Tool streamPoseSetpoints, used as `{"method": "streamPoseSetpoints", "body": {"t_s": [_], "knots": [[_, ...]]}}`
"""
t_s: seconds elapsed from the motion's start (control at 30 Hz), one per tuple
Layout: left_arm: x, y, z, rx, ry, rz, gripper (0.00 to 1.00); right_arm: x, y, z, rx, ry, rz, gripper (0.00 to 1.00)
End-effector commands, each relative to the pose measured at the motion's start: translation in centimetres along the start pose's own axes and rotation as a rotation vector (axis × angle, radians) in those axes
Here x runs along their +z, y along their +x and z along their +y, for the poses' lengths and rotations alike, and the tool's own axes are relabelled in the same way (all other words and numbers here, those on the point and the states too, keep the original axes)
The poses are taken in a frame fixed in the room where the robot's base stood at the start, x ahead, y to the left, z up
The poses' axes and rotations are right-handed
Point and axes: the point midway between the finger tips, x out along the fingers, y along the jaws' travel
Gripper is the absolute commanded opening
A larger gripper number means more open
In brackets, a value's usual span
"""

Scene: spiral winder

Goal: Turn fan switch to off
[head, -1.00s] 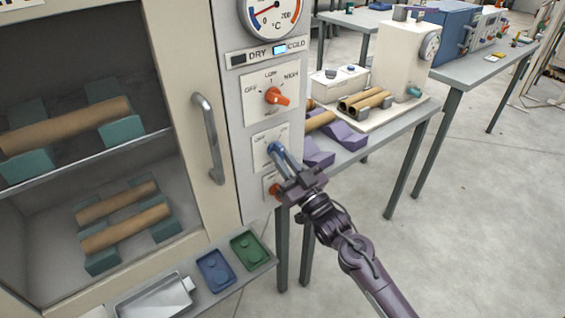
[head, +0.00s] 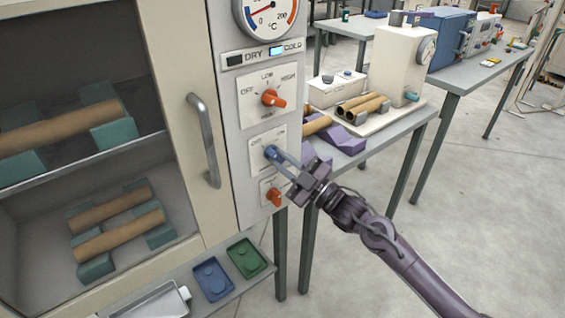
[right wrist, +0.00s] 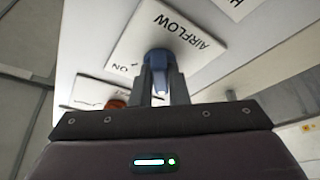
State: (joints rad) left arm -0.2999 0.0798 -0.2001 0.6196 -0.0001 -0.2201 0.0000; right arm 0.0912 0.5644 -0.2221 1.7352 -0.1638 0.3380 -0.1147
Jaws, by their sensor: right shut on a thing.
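The fan switch is a blue knob (head: 270,153) on a white plate (head: 262,141) on the cabinet's control panel. In the right wrist view the blue knob (right wrist: 159,62) sits on a plate lettered AIRFLOW (right wrist: 185,35), with ON legible near one edge. My right gripper (head: 277,158) is shut on the knob, its two fingers on either side of it. In the right wrist view my right gripper (right wrist: 160,85) points straight at the knob. The fingers cover part of the knob, and I cannot tell which mark it points to. My left gripper is not in view.
An orange knob (head: 270,98) marked OFF, LOW and HIGH is above, and a smaller orange knob (head: 274,197) is just below. A door handle (head: 206,140) stands to the left. A side table (head: 400,128) with purple blocks stands close on the right.

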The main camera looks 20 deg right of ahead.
Motion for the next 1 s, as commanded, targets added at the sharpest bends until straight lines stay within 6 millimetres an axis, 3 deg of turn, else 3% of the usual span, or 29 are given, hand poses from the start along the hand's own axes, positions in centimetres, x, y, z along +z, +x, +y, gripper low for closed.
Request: {"method": "streamPoseSetpoints", "body": {"t_s": [0.53, 0.57, 0.7, 1.0], "knots": [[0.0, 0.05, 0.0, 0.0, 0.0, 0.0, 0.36, 0.04, -0.01, -0.01, -0.011, -0.024, -0.001, 0.0], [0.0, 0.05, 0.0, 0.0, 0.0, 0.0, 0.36, 0.04, -0.01, -0.01, -0.011, -0.024, -0.001, 0.17], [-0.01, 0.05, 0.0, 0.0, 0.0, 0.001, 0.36, 0.03, -0.01, 0.0, -0.01, -0.023, -0.001, 0.36], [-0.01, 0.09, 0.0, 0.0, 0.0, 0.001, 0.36, 0.05, -0.14, -0.02, -0.01, -0.022, -0.001, 0.36]]}}
